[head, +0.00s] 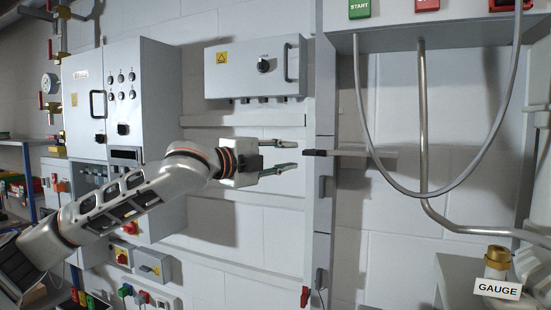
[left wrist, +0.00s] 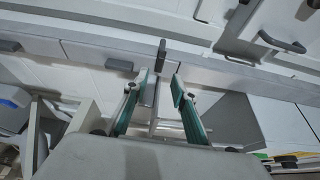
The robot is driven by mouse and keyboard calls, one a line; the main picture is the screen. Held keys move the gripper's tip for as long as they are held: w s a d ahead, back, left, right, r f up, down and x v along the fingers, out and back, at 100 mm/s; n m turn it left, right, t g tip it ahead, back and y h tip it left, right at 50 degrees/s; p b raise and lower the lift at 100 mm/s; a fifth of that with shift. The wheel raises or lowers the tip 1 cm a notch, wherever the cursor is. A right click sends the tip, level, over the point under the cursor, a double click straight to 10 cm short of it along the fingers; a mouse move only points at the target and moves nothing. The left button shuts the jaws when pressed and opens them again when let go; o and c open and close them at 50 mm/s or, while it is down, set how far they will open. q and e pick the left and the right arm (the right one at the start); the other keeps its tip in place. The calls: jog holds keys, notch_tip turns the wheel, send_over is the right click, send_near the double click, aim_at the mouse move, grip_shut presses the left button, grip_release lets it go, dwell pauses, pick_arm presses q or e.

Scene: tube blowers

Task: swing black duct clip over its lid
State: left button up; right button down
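The black duct clip (head: 316,152) sits on the tall vertical grey duct (head: 325,110) in the head view, a dark bar sticking out sideways. In the left wrist view a dark upright clip (left wrist: 161,55) stands out from the duct, just beyond the fingertips and roughly centred between them. My left gripper (head: 294,156) points right at the clip's height, close to the duct; its two green-padded fingers (left wrist: 160,80) are open with nothing between them. No contact with the clip shows. My right gripper is not in view.
Other clips (head: 322,186) sit lower on the duct. A grey control box (head: 255,70) hangs above my gripper, and a switch cabinet (head: 120,90) stands left. A hanging hose (head: 362,110) and bent pipe (head: 423,130) are right of the duct. White wall shows around the gripper.

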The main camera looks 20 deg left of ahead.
pick_arm(q)
jog(key=v, duration=0.4)
jog(key=shift+s, duration=0.1)
dwell(0.3)
jog(key=d+f+n+g+h, duration=0.15)
jog(key=d+f, duration=0.25)
jog(key=f, duration=0.6)
jog(key=d+f+n, duration=0.2)
jog(key=d+f, duration=0.2)
jog(key=f, duration=0.7)
jog(key=d+f+n+g, duration=0.15)
jog(key=d+f, duration=0.25)
jog(key=f, duration=0.6)
jog(key=s+f+n+y, duration=0.1)
jog(key=s+f+n, duration=0.2)
jog(key=f, duration=0.7)
jog(key=s+f+n+y, duration=0.1)
jog(key=s+f+n, duration=0.25)
jog(key=f, duration=0.65)
jog(key=s+a+f+n+g+y, duration=0.1)
jog(key=s+a+f+n+y, duration=0.1)
jog(key=s+f, duration=1)
jog(key=s+a+f+n+g+y, duration=0.2)
jog(key=s+a+f+n, duration=0.3)
jog(key=s+f, duration=0.7)
jog(key=shift+s+a+f+y, duration=0.15)
jog(key=shift+s+a+y, duration=0.3)
jog(key=shift+s, duration=0.6)
